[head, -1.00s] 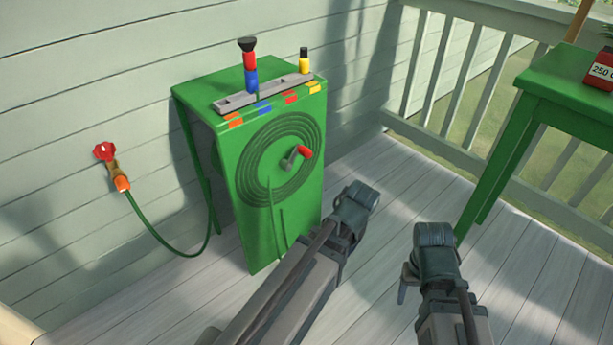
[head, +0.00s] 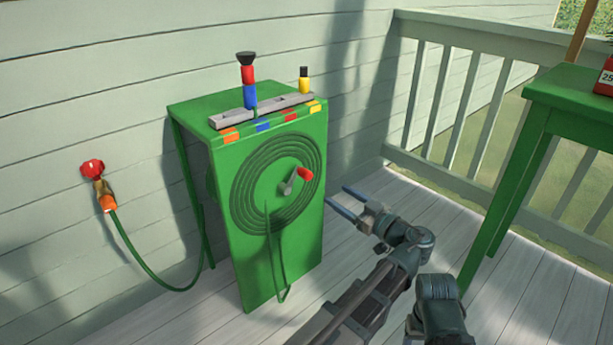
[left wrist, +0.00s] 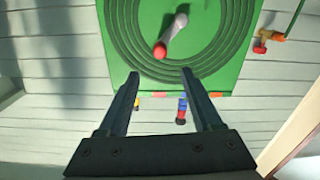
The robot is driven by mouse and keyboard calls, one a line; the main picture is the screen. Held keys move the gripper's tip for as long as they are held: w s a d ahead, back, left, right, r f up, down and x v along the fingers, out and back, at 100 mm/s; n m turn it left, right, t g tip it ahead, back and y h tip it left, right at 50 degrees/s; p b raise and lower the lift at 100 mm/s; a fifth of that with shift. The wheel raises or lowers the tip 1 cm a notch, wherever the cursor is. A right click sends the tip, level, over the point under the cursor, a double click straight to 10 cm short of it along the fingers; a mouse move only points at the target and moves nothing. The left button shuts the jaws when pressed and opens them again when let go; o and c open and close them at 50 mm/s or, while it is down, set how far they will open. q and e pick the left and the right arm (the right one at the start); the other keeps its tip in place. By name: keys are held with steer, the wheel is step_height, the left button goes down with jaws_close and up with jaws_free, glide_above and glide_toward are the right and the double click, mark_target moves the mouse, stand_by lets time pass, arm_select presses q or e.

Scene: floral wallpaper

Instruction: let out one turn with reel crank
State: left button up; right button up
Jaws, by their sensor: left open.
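The reel crank (head: 287,187) is a grey arm with a red knob (head: 305,174) on the front of the green cabinet (head: 246,291). Its knob points up and right in the head view. A coiled green hose (head: 244,207) rings the crank on that front face. My left gripper (head: 337,200) is open and empty, to the right of the crank and apart from it. In the left wrist view the crank (left wrist: 177,27) and red knob (left wrist: 160,50) show upside down, beyond and between the two open fingers (left wrist: 160,85). My right gripper is not clearly visible.
Two nozzles, one red and blue (head: 248,82), one yellow (head: 304,80), stand in a grey rack on the cabinet top. A red tap (head: 93,167) with a hose is on the wall at left. A green table (head: 570,95) and railing stand at right.

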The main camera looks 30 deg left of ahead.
mark_target(310, 177)
arm_select(q)
steer(key=x, duration=1.4)
steer(key=shift+c, duration=0.3)
jaws_close()
steer(key=shift+d, duration=0.1)
stand_by(0.8)
